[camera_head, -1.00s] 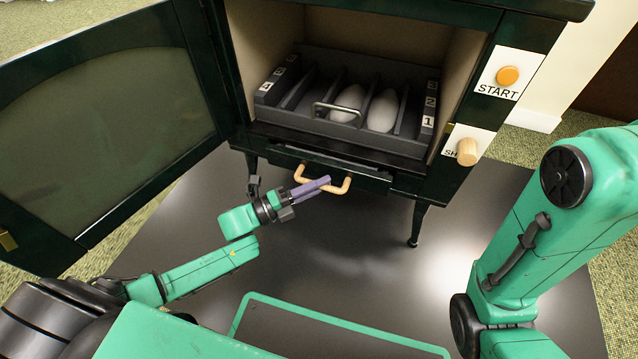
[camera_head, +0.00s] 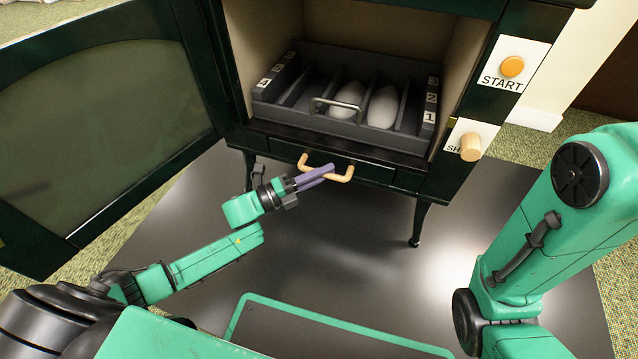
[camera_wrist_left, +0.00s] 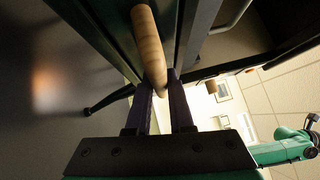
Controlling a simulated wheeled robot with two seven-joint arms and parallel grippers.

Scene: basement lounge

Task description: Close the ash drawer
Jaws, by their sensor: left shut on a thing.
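The ash drawer (camera_head: 370,172) is the low dark front under the stove's firebox, with a tan, U-shaped handle (camera_head: 342,177). Its front looks about flush with the stove body in the head view. My left gripper (camera_head: 326,171) has its purple fingers shut on the handle's bar. The left wrist view shows the tan bar (camera_wrist_left: 148,45) running in between the fingertips (camera_wrist_left: 160,80). My right gripper is out of the picture; only the right arm shows at the right.
The stove door (camera_head: 115,125) stands wide open at the left. A grey tray (camera_head: 290,112) with dividers and two white, egg-like things (camera_head: 383,106) sits in the firebox. A START button (camera_head: 512,66) and a wooden knob (camera_head: 471,147) are on the right. Dark floor below is clear.

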